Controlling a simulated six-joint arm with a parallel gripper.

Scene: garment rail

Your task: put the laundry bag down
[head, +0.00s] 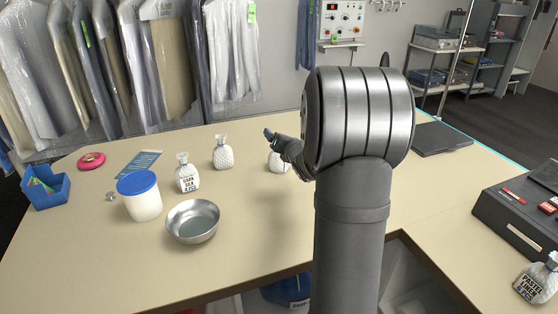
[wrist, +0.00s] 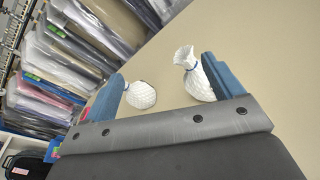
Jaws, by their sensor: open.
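Several white quilted laundry bags with tied necks are in the head view. One labelled dark silk (head: 187,177) and a bag with no label showing (head: 222,154) stand upright left of my gripper (head: 272,136). A third bag (head: 276,162) is partly hidden behind my gripper and arm. A bag labelled pastel linen (head: 536,282) is at the far right. In the wrist view my gripper (wrist: 163,67) is open; one bag (wrist: 199,82) is close beside the right finger and another (wrist: 140,95) is near the left finger. I cannot tell whether either touches.
On the table (head: 120,250) are a metal bowl (head: 193,222), a blue-lidded tub (head: 140,197), a blue bin (head: 46,190) and a red disc (head: 91,161). A dark case (head: 520,215) is at right. Bagged garments (head: 150,60) hang behind. The table's left front is clear.

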